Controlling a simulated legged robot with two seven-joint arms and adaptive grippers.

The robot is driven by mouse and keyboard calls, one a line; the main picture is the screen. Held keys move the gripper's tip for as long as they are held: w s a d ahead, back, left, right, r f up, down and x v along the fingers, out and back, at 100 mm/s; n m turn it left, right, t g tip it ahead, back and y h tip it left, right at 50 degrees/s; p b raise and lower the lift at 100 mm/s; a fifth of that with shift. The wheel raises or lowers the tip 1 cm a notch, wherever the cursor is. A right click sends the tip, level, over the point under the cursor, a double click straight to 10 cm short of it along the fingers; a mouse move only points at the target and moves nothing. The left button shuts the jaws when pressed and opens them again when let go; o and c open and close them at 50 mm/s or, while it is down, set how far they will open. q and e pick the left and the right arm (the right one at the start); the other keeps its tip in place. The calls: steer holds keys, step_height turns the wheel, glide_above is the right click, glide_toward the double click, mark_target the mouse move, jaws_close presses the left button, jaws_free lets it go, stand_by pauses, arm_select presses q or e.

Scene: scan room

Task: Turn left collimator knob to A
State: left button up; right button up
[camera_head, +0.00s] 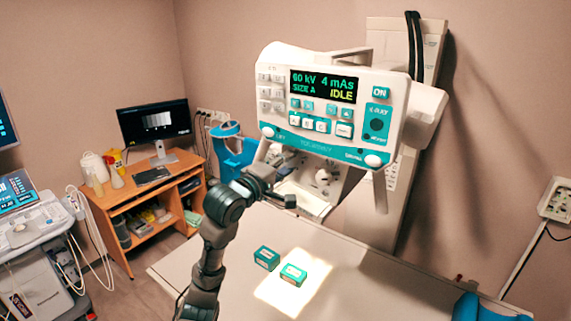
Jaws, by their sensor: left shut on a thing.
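The white X-ray head has a control panel (335,108) facing me. Its screen (323,87) reads 60 kV, 4 mAs, SIZE A and IDLE. The left collimator knob (268,131) is a small white round knob at the panel's lower left corner. My left gripper (264,152) is just below this knob, shut, with its fingers reaching up to it. The exact finger contact is too small to see. A matching right knob (373,160) sits at the lower right corner, untouched. My right gripper is out of view.
Two small green boxes (293,274) (266,258) lie on the pale table (375,285), one in a lit patch. A wooden desk (140,205) with a monitor (155,121) stands at the left. A medical cart (35,235) is at the far left. A blue object (480,308) is at lower right.

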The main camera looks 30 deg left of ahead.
arm_select(q)
steer(key=shift+f, duration=0.15)
stand_by(0.3)
steer(key=o, duration=1)
steer(key=shift+c, duration=0.2)
steer(key=shift+o, duration=1)
steer(key=shift+w, duration=0.15)
steer(key=shift+w+a, duration=0.1)
steer(key=shift+a, duration=0.05)
steer(key=s+a, duration=0.1)
steer(key=s, duration=1.1)
steer(key=shift+w+f, duration=0.1)
